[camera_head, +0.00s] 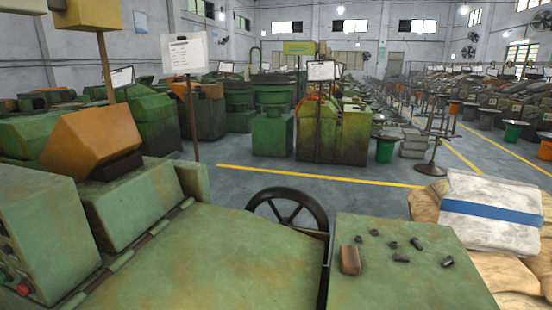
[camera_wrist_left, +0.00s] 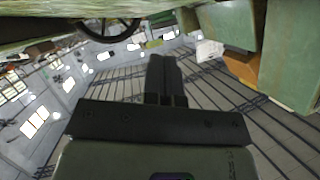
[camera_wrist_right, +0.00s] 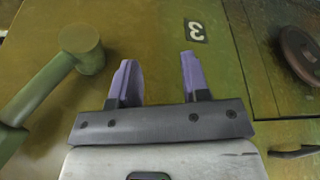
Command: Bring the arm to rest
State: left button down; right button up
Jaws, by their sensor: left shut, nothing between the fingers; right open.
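Neither of my arms shows in the head view. In the left wrist view my left gripper (camera_wrist_left: 165,80) has its dark fingers together with nothing between them. The room appears upside down behind it, and no object touches the fingers. In the right wrist view my right gripper (camera_wrist_right: 157,75) has its two purple fingers apart and is empty. It faces a worn green machine panel (camera_wrist_right: 150,30) marked with a number 3. I cannot tell how far the fingertips are from that panel.
A green lever with a round knob (camera_wrist_right: 82,45) is left of my right gripper. In the head view a green machine (camera_head: 220,255) fills the front, with a black handwheel (camera_head: 290,208) and small dark parts on a green top (camera_head: 400,285). Sacks (camera_head: 495,210) are at right.

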pick_arm(q)
jog(key=s+f+n+g+p, duration=0.4)
jog(key=s+f+g, duration=0.6)
jog(key=s+f, duration=1.5)
notch_tip(320, 180, up, 39)
jog(key=m+p, duration=0.1)
jog(key=p, duration=3.7)
jog(key=shift+d+h, duration=0.3)
jog(key=shift+s, duration=0.1)
